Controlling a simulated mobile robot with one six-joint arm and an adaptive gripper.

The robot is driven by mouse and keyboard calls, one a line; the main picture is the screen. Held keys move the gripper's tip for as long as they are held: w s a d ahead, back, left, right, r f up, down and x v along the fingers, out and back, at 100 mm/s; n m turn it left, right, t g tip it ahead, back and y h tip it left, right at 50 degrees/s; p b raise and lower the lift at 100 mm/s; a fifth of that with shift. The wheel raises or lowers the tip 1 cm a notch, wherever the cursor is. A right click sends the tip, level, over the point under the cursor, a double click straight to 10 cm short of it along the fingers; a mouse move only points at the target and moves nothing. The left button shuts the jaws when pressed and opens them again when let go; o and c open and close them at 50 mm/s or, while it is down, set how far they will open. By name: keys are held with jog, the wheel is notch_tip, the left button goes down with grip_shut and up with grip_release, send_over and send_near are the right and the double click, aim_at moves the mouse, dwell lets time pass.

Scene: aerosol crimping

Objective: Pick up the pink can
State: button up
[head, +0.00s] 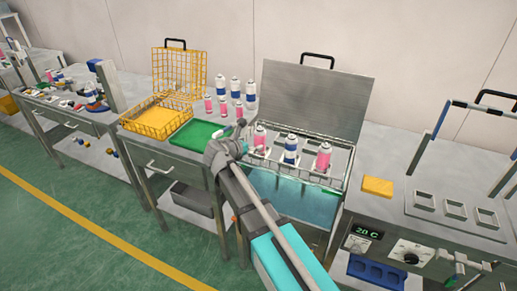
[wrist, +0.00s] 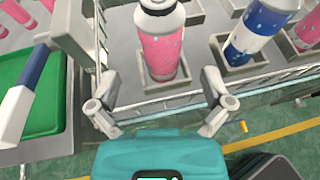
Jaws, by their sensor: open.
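A pink can (head: 260,138) with a white top stands upright in the left slot of the wire rack over the water bath. In the wrist view this pink can (wrist: 162,45) is straight ahead, its top cut off by the frame. My gripper (wrist: 160,78) is open, with one finger on each side of the can's lower part as seen there; I cannot tell whether they touch it. In the head view my gripper (head: 246,146) is just left of the can and partly hidden by my arm. Another pink can (head: 322,158) stands at the rack's right.
A blue-and-white can (head: 290,150) stands in the rack's middle. The wire rack rim (wrist: 255,84) runs close by my fingers. A green tray (head: 196,134), more cans and a yellow basket (head: 152,122) are left. A raised metal lid (head: 312,95) stands behind.

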aim_at(256, 137)
jog(key=shift+w+d+f, duration=0.2)
jog(key=shift+w+d, duration=0.05)
jog(key=shift+w, duration=0.2)
jog(key=shift+b+x, duration=1.05)
jog(key=shift+x, duration=1.55)
jog(key=c, duration=1.3)
jog(key=shift+r, duration=0.25)
jog(key=shift+r+p, duration=0.75)
jog(key=shift+p, duration=0.25)
jog(key=s+a+r+p, duration=0.2)
jog(key=s+r+p, duration=0.3)
jog(key=s, duration=0.1)
jog(key=s+a+r+p, duration=0.2)
jog(key=s+r+p, duration=0.4)
jog(key=s, duration=0.1)
jog(key=shift+a, duration=0.35)
